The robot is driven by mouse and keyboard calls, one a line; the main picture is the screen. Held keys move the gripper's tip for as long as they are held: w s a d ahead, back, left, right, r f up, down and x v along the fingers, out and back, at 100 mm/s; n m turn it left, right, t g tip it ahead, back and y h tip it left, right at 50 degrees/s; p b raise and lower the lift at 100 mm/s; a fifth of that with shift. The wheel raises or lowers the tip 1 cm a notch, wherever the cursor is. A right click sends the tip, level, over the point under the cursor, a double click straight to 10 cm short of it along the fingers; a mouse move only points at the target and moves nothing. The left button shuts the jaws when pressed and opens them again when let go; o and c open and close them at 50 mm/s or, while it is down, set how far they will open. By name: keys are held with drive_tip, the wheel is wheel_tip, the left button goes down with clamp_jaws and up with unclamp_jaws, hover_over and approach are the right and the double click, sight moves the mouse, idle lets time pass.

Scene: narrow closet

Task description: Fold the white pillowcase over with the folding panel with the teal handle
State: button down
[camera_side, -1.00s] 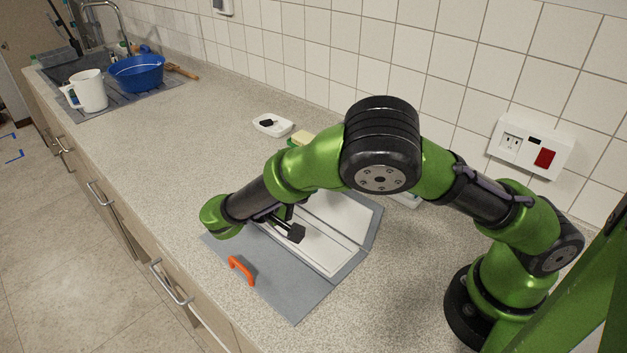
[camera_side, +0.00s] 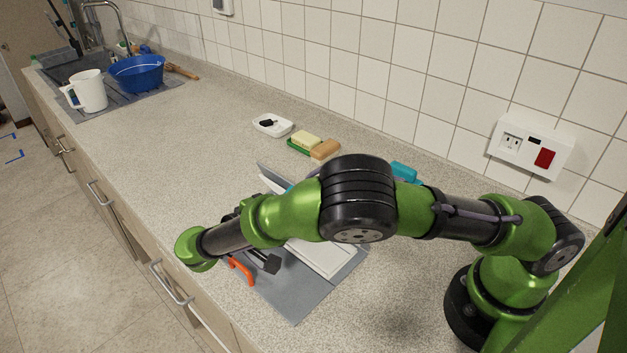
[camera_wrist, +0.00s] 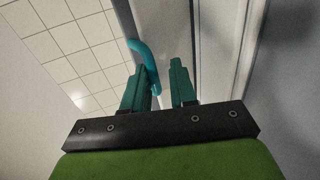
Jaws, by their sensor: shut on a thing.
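The folding board (camera_side: 298,298) lies near the counter's front edge, with the white pillowcase (camera_side: 322,258) on it, mostly behind my arm. The far panel (camera_side: 275,174) is tilted up, its top edge showing above my forearm. In the wrist view, the teal handle (camera_wrist: 143,53) curves down between the fingers of my gripper (camera_wrist: 159,88), which is shut on it. A pale panel face (camera_wrist: 208,35) fills the space beside it. In the side view my arm hides the fingertips and most of the handle.
A butter-coloured block on a green dish (camera_side: 303,141), a tan block (camera_side: 325,150), a white dish (camera_side: 272,125) and a teal item (camera_side: 403,171) lie behind the board. A white jug (camera_side: 88,91) and blue basin (camera_side: 137,73) stand far left. The counter between is clear.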

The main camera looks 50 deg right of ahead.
drive_tip(key=shift+s+a+f, duration=0.2)
drive_tip(key=shift+a+f, duration=0.05)
drive_tip(key=shift+f, duration=0.15)
drive_tip(key=shift+s+a+f, duration=0.15)
drive_tip(key=shift+a+f, duration=0.05)
drive_tip(key=shift+f, duration=0.2)
drive_tip(key=c, duration=1.2)
unclamp_jaws()
drive_tip(key=v, duration=1.1)
drive_tip(key=shift+w+a+r, duration=0.2)
drive_tip(key=shift+a+r, duration=0.1)
drive_tip(key=shift+r, duration=0.25)
